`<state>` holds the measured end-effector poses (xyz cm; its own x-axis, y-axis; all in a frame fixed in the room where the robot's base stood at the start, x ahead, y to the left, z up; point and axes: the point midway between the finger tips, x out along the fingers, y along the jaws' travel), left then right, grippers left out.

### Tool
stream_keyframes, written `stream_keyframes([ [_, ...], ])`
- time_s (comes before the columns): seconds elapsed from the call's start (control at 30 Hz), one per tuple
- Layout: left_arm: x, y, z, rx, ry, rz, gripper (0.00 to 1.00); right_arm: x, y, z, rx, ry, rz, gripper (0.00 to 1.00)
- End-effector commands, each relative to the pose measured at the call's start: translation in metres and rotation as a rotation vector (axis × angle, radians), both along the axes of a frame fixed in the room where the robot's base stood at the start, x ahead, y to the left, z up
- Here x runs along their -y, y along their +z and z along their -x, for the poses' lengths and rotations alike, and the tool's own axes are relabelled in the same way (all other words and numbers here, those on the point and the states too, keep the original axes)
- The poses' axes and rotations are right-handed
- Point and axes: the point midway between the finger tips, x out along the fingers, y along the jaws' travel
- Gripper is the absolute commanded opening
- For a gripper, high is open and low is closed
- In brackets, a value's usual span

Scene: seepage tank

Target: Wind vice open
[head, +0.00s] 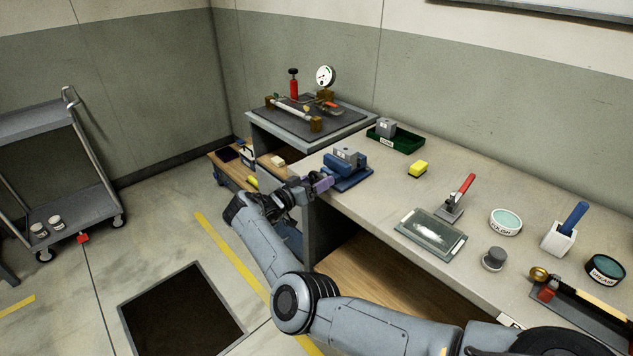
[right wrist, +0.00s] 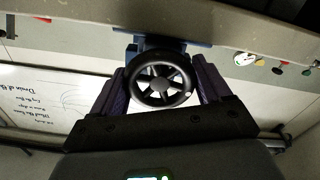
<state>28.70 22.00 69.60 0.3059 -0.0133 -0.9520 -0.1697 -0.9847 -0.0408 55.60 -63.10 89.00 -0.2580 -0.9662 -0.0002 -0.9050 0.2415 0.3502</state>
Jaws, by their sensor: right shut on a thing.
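The blue vice (head: 350,175) stands at the left front edge of the bench, with a grey metal block (head: 345,154) at its jaws. From this angle I cannot tell how far apart the vice jaws are. My right gripper (head: 320,183) reaches the front of the vice from the left, level with its screw end. In the right wrist view the black spoked handwheel (right wrist: 161,82) of the vice sits between the purple fingers of my right gripper (right wrist: 162,76), which are shut on its rim. In the head view the gripper hides the wheel. My left gripper is not in view.
Behind the vice are a green tray (head: 397,139) with a grey block and a raised plate (head: 338,125) with a gauge (head: 325,77). A dark floor pit (head: 180,312) is below.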

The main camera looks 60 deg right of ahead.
Motion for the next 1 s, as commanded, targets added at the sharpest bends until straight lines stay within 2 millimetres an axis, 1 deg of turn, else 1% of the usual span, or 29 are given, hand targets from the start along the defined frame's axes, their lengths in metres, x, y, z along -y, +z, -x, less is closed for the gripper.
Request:
stream_keyframes([
  [0.37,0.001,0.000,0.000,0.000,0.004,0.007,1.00,0.000,0.002,0.000,-0.003,-0.001,0.002,0.47],
  [0.4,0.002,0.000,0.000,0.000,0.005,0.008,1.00,0.000,0.002,0.000,-0.002,-0.001,0.002,0.83],
  [0.43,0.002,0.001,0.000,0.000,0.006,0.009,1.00,0.000,0.002,0.000,-0.002,-0.001,0.002,0.85],
  [0.77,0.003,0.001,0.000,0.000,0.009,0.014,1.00,-0.002,0.001,-0.001,-0.002,0.000,-0.001,0.85],
  [0.87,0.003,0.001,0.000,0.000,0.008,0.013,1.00,-0.009,0.000,-0.003,-0.002,0.002,-0.002,0.85],
  [1.0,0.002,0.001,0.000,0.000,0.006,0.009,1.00,-0.028,0.000,-0.008,-0.002,0.002,-0.003,0.85],
])
